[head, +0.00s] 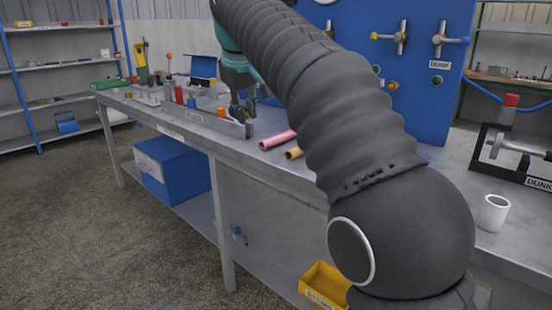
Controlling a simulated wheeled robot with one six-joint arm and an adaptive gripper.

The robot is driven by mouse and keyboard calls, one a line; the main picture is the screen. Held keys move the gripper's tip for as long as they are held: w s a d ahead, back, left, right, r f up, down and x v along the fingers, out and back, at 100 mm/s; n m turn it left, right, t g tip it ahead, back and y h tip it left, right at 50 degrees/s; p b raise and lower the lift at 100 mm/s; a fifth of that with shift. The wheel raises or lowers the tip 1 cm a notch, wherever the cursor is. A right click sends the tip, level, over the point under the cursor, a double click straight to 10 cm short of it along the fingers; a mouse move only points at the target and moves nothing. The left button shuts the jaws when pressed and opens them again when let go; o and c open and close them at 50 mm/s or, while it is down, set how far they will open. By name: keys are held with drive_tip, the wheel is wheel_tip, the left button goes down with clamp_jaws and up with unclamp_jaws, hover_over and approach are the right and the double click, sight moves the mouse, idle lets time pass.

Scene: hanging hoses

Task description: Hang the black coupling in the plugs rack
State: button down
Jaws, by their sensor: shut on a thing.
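My gripper (243,112), dark with a teal wrist behind it, points down at the right end of a low grey metal rack on the bench. It is shut on a small dark piece that I take for the black coupling; fingers and piece blend together, so its outline is unclear. The rack (208,127) has a label on its front too small to read surely; I take it for the plugs rack. Red, blue and orange pieces stand in or behind it. I cannot tell whether the held piece touches the rack.
A pink tube (277,140) and a tan tube (294,153) lie on the bench right of the rack. A white cup (493,213) and a black-framed fixture (512,152) stand further right. A blue panel (340,22) with valves rises behind. My arm hides the bench middle.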

drive_tip(key=w+d+m+b, duration=0.1)
drive_tip(key=w+d, duration=0.2)
drive_tip(key=d, duration=0.7)
drive_tip(key=w+d+m+b, duration=0.1)
drive_tip(key=w+d+b, duration=0.1)
drive_tip(key=d, duration=0.8)
drive_tip(key=w+a+f, duration=0.1)
drive_tip(key=a+f, duration=0.1)
drive_tip(key=a, duration=0.2)
drive_tip(key=w+a+f+n+b, duration=0.1)
drive_tip(key=a+f, duration=0.1)
drive_tip(key=a, duration=0.2)
drive_tip(key=w+a+f+n, duration=0.1)
drive_tip(key=a+f, duration=0.2)
drive_tip(key=a, duration=0.1)
drive_tip(key=shift+b, duration=0.4)
drive_tip(key=shift+f+b, duration=1)
drive_tip(key=shift+f, duration=0.95)
drive_tip(key=shift+f, duration=0.4)
drive_tip(key=shift+s+f, duration=0.1)
drive_tip(key=shift+f, duration=0.15)
drive_tip(key=c, duration=1.1)
unclamp_jaws()
drive_tip(key=shift+f, duration=0.1)
drive_tip(key=shift+c, duration=0.2)
